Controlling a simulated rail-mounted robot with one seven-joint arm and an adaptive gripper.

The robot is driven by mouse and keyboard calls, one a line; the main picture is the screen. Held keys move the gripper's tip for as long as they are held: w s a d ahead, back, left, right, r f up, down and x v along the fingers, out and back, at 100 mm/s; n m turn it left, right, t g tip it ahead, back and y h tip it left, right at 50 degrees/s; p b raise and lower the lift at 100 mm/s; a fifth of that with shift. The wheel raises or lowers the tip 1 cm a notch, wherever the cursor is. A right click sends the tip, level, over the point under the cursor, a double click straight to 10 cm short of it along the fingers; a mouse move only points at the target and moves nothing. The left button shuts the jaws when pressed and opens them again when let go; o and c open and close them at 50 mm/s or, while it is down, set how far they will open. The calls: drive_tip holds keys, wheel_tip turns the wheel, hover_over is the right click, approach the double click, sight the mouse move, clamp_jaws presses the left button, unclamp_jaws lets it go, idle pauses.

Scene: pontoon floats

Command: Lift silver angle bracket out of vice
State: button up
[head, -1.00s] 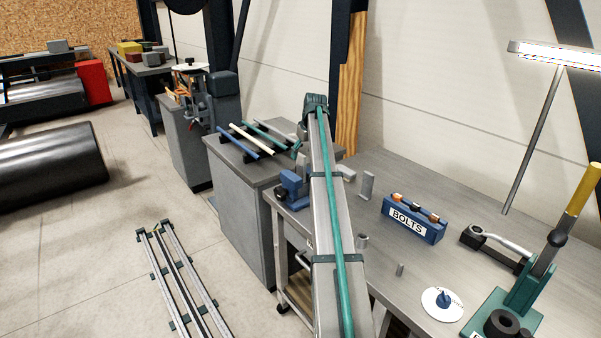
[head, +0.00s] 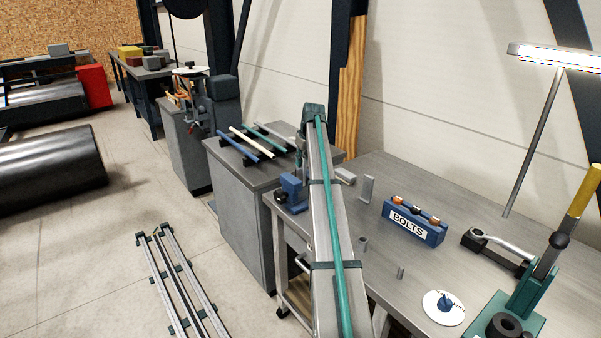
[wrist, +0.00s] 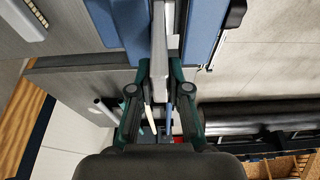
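The blue vice (head: 292,187) stands at the left end of the workbench, partly behind my arm. In the wrist view, its blue jaws (wrist: 205,32) lie on both sides of the silver angle bracket (wrist: 159,40), which shows as a narrow pale strip between them. My gripper (wrist: 160,70) is open, with one fingertip towards each side of the strip. I see no clear grip on it, and contact is hard to judge. In the head view, my arm hides most of the gripper and the bracket.
A silver angled piece (head: 367,188) stands on the bench right of my arm. A blue BOLTS holder (head: 414,222) is further right, near a green lever press (head: 520,290). Coloured rods (head: 245,143) lie on the grey cabinet behind the vice. Small cylinders stand near the bench front.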

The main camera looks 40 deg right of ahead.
clamp_jaws()
drive_tip(key=shift+r, duration=0.15)
drive_tip(key=shift+r+p, duration=1.35)
drive_tip(key=shift+r, duration=1.5)
